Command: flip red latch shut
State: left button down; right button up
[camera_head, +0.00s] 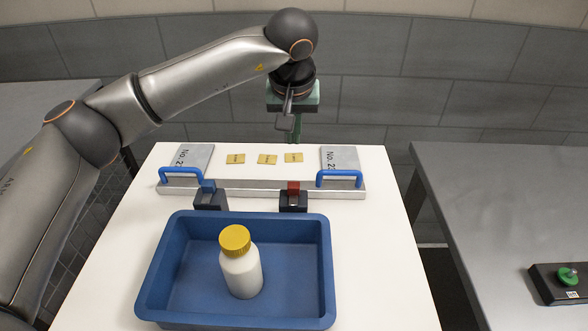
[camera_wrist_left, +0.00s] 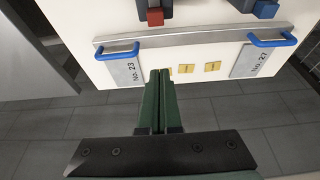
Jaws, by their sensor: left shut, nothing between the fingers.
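The red latch (camera_head: 293,187) stands on a dark block (camera_head: 293,203) at the near edge of the metal fixture bar (camera_head: 250,187), right of centre. In the left wrist view the red latch (camera_wrist_left: 155,17) is at the top, beyond the fingertips. I cannot tell its exact angle. My left gripper (camera_head: 296,132) hangs beyond the far edge of the white table, well apart from the latch. In the left wrist view its green fingers (camera_wrist_left: 160,75) are together with nothing between them. My right gripper is not in view.
A blue latch (camera_head: 208,186) sits left of the red one. Blue handles (camera_head: 181,175) (camera_head: 340,178) rise at both bar ends. A blue tray (camera_head: 320,265) with a yellow-capped white bottle (camera_head: 242,272) stands in front. A green button (camera_head: 568,276) is on the right table.

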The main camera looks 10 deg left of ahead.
aim_at(293, 193)
pick_arm(q)
jog(key=shift+f, duration=0.15)
notch_tip(293, 193, down, 9)
jog(key=p, duration=0.2)
jog(key=shift+s+p, duration=0.3)
jog(key=shift+p, duration=0.05)
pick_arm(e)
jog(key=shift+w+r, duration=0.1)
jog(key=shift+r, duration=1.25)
pick_arm(q)
jog(key=shift+f, duration=0.15)
